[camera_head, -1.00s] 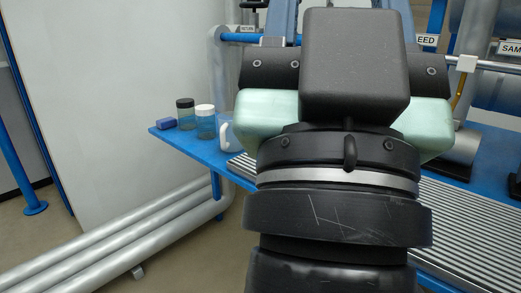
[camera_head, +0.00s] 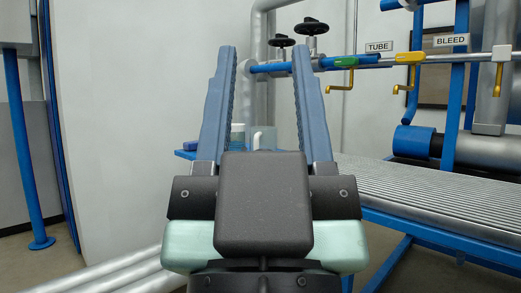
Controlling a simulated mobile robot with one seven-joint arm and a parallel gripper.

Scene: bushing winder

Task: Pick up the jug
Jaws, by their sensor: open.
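The jug (camera_head: 262,134) shows only as a pale upper part with a white handle, just above the black housing of my gripper. Its lower part is hidden behind that housing. My gripper (camera_head: 265,52) is open, with two long blue-grey fingers spread wide and pointing up in the picture. The jug appears between the fingers in the picture, low near their bases. I cannot tell from this view how far it is from them in depth. Nothing is held.
A jar (camera_head: 237,133) shows left of the jug, and a blue block (camera_head: 191,145) lies by the left finger on a blue table edge (camera_head: 182,154). A ribbed metal bed (camera_head: 430,197) extends right. Above are valves and a pipe with a yellow lever (camera_head: 408,60).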

